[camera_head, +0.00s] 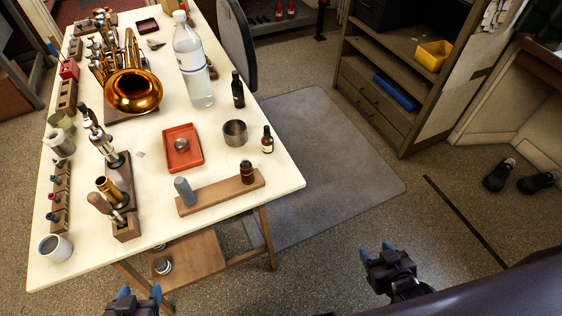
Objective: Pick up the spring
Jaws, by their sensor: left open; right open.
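I cannot make out the spring for certain. A small round silvery object (181,145) lies in the red tray (170,159) on the workbench; it is too small to tell what it is. My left gripper (140,293) is open at the bottom edge of the view, in front of the bench and apart from everything on it. My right gripper (377,251) is open and empty over the floor, right of the bench and clear of it.
The white bench top (90,258) holds a brass horn (133,91), a tall clear bottle (191,75), a metal cup (235,133), dark bottles (238,92) and a wooden block (220,192) with a grey cylinder (184,190). The bench's front middle is partly clear.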

